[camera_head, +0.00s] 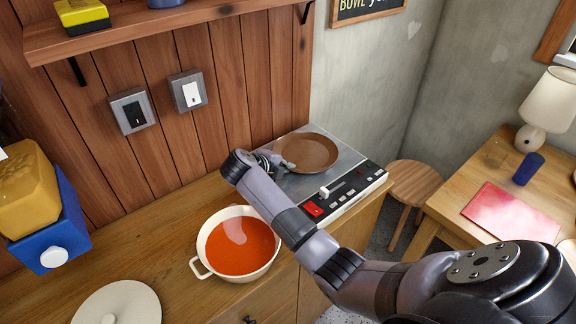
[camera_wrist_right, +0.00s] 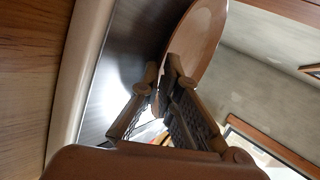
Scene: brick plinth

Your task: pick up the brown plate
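The brown plate (camera_head: 312,150) is at the grey top of the cooker (camera_head: 350,165); I cannot tell whether it rests on it or is slightly raised. My right gripper (camera_head: 284,163) reaches the plate's near left edge. In the right wrist view the plate (camera_wrist_right: 203,38) shows edge-on, and the fingertips of the right gripper (camera_wrist_right: 163,72) close in on its rim from both sides. The fingers look shut on the rim, though the contact is partly hidden. My left gripper is not in view.
A white pot (camera_head: 204,240) of orange-red soup stands left of my right forearm, with a pale lid (camera_head: 118,302) nearby. A blue-yellow appliance (camera_head: 45,225) is at the left. A stool (camera_head: 415,182) and a table (camera_head: 490,160) with a lamp (camera_head: 548,105) are right.

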